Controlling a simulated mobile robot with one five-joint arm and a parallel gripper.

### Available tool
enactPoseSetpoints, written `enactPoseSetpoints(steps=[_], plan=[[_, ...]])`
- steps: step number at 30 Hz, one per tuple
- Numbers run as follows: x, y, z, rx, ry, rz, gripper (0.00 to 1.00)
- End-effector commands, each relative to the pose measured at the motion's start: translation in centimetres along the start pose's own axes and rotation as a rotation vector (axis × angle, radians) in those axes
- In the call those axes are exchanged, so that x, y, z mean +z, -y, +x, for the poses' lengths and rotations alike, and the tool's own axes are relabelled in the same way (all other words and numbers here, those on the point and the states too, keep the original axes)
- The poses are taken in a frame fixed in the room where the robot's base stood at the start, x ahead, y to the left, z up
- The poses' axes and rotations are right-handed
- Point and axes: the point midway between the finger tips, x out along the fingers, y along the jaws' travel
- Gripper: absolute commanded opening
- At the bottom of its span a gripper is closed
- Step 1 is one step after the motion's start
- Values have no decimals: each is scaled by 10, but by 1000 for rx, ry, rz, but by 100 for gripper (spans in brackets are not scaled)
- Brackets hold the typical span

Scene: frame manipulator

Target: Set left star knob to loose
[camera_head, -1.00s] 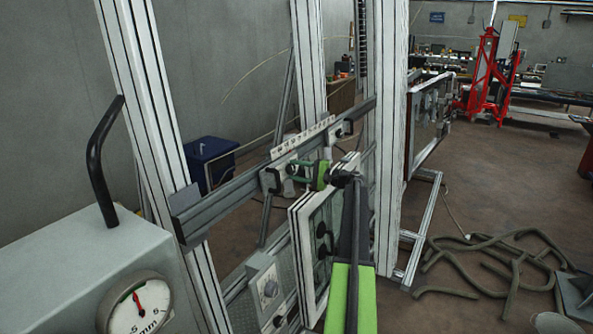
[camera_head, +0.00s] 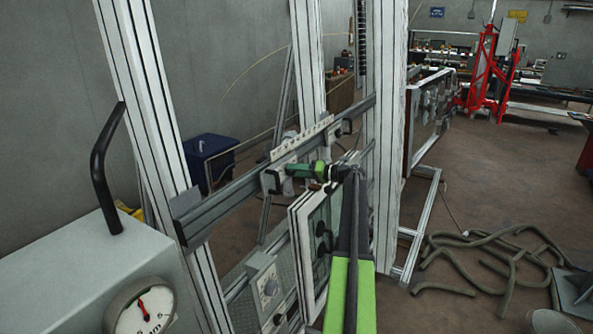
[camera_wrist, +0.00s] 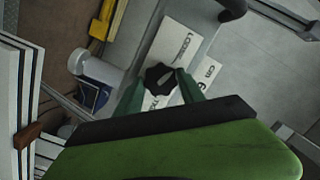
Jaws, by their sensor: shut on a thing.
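The black star knob (camera_wrist: 158,76) sits on a grey carriage in the wrist view, beside a white label plate (camera_wrist: 172,48) with lettering too small to read. My gripper's (camera_wrist: 162,88) two green fingers stand on either side of the knob and are shut on it. In the head view, my gripper (camera_head: 290,170) reaches left to the left carriage (camera_head: 269,182) on the grey rail (camera_head: 222,205). The knob is hidden behind the fingers there.
A second carriage (camera_head: 337,131) is farther along the rail. White uprights (camera_head: 386,150) and a glazed panel (camera_head: 303,225) stand close to my arm. A grey box with a dial gauge (camera_head: 143,310) is at the lower left. Hoses (camera_head: 490,250) lie on the floor at right.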

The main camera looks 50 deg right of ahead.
Motion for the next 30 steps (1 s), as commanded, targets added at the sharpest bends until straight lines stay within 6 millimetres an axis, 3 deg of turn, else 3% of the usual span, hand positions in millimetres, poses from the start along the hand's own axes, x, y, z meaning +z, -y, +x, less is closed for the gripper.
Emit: enactPoseSetpoints(steps=[10, 26, 27, 30], plan=[[-1, 2, 0, 13, 8, -131, 5], [0, 2, 1, 16, 11, -155, 5], [0, 2, 1, 16, 11, -155, 48], [0, 1, 1, 16, 11, -154, 62]])
